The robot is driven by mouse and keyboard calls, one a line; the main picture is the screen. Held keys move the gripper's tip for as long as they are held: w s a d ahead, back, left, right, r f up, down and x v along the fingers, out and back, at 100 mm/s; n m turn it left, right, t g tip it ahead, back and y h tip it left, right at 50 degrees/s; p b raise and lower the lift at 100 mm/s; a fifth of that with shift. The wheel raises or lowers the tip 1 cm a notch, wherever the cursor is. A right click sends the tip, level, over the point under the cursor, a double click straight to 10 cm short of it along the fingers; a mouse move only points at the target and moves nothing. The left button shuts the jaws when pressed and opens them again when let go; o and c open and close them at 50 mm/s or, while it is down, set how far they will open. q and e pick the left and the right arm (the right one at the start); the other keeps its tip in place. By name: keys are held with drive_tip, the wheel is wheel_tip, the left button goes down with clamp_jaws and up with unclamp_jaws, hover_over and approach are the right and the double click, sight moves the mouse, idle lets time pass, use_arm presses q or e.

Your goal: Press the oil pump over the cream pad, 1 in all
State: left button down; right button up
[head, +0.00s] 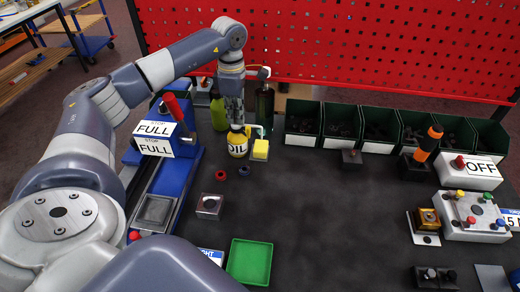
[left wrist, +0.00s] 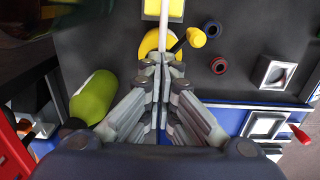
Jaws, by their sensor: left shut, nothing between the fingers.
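The oil pump (head: 238,147) is a yellow bottle labelled OIL, upright on the dark table. Its pale spout (head: 257,128) reaches right, over a small yellow-topped pad (head: 260,147) on a pale base. My left gripper (head: 236,121) points down at the top of the pump, shut with nothing between its fingers. In the left wrist view, the shut fingertips (left wrist: 163,62) overlap the yellow bottle (left wrist: 148,44), and the spout runs up to the yellow pad (left wrist: 156,8). The fingers hide the pump head, so contact is unclear. My right gripper is not in view.
A green bottle (head: 218,112) and a dark bottle (head: 265,107) stand close behind the pump. Dark green bins (head: 305,137) line the back right. A blue FULL fixture (head: 186,165) is at left, a green tray (head: 249,262) in front.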

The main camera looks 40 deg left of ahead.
use_arm(q)
drive_tip(key=shift+s, duration=0.1)
drive_tip(key=shift+r+p, duration=0.9)
drive_tip(key=shift+p, duration=0.05)
drive_tip(key=shift+r+p, duration=0.4)
drive_tip(key=shift+r, duration=0.15)
drive_tip(key=shift+r+p, duration=0.45)
drive_tip(key=shift+r, duration=0.1)
wheel_tip(320, 180, up, 5)
drive_tip(key=p, duration=0.4)
drive_tip(key=shift+f, duration=0.1)
